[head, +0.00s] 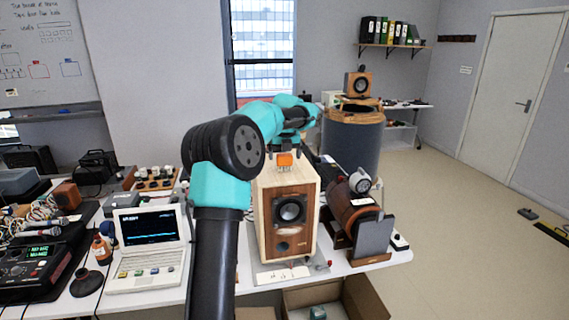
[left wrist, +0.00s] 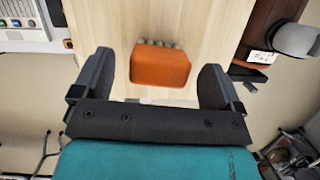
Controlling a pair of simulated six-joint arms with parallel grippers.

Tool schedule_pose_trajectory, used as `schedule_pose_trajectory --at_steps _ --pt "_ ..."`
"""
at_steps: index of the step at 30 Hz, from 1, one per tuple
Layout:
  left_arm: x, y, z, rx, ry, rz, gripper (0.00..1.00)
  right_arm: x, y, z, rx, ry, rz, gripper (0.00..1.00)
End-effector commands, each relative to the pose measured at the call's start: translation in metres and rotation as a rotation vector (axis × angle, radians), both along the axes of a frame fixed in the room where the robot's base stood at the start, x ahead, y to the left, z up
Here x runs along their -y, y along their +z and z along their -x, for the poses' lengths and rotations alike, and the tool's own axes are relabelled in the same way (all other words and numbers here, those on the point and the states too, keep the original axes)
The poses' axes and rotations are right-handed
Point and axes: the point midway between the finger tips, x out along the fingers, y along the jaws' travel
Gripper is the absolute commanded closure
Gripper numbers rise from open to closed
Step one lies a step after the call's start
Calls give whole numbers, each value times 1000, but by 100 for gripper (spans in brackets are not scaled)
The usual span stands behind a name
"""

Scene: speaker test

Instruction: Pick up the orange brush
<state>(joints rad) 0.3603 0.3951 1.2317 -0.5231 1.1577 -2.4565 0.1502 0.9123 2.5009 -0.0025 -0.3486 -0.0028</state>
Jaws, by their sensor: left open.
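The orange brush (head: 284,160) lies on top of the wooden speaker (head: 264,214) in the head view. In the left wrist view the brush (left wrist: 162,68) is an orange block with a row of pale round tips along its upper edge. It rests on the pale wood top. My left gripper (left wrist: 156,74) is open, its dark fingers on either side of the brush with a gap at each side, holding nothing. In the head view my left arm partly hides the gripper. My right gripper is not in view.
A laptop (head: 146,250) stands left of the speaker on the white bench. A brown cylinder (head: 352,208) on a stand is close to its right. A large dark drum (head: 352,145) stands behind. An open cardboard box (head: 362,297) is below the bench front.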

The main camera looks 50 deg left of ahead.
Motion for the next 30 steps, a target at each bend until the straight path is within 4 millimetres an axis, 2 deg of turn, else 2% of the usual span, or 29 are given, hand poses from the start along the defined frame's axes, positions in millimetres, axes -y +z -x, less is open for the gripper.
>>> schedule_pose_trajectory --at_steps 3,6,21,30 --pt "-4 -17 -3 -3 0 0 8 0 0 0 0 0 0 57" --pt "-6 -24 -4 -2 1 0 8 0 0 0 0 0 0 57" --pt "-6 -25 -4 -1 0 -1 8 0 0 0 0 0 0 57" --pt "-6 -25 -4 -1 0 -1 37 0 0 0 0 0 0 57"
